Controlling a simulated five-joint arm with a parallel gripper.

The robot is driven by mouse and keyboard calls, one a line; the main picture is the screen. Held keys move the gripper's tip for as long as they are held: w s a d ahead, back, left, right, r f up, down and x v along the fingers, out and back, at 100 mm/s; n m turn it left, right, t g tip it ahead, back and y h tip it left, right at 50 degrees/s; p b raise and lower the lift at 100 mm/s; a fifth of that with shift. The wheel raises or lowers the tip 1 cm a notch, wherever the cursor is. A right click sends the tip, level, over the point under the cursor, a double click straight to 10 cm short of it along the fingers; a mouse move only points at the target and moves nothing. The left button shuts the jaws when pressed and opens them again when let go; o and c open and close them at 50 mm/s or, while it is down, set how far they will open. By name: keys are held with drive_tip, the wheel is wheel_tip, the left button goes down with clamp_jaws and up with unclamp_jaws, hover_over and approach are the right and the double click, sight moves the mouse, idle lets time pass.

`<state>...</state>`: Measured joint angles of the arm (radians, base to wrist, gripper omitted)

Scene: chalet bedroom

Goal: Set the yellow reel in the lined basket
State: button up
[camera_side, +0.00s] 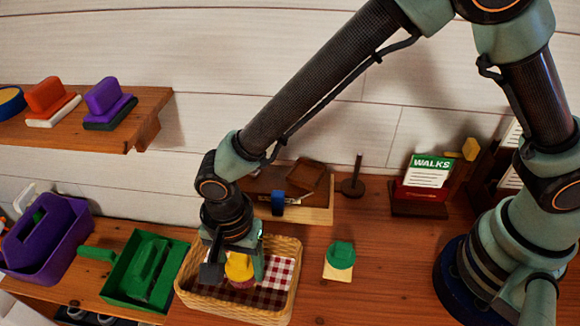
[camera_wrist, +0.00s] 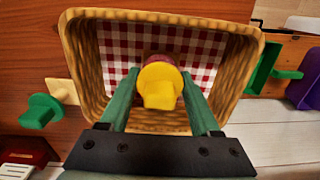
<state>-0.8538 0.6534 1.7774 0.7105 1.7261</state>
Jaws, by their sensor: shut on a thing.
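The yellow reel (camera_side: 239,267) is between the fingers of my gripper (camera_side: 238,262), inside the outline of the lined basket (camera_side: 184,292). In the wrist view the reel (camera_wrist: 159,86) has a yellow knob on top and a dark red part behind it, and both fingertips of my gripper (camera_wrist: 159,90) press on its sides. The wicker basket (camera_wrist: 82,70) has a red and white checked lining (camera_wrist: 205,50). Whether the reel touches the lining is hidden by the gripper and the reel itself.
A green tray with a handle (camera_side: 125,292) stands left of the basket, and a purple caddy (camera_side: 60,243) beyond it. A green knob on a pale block (camera_side: 340,257) stands to the right. A wooden tray (camera_side: 322,214) is behind. A shelf (camera_side: 145,108) overhangs the upper left.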

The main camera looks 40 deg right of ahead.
drive_tip(key=o, duration=1.4)
drive_tip(key=shift+f, duration=0.1)
drive_tip(key=shift+c, duration=0.2)
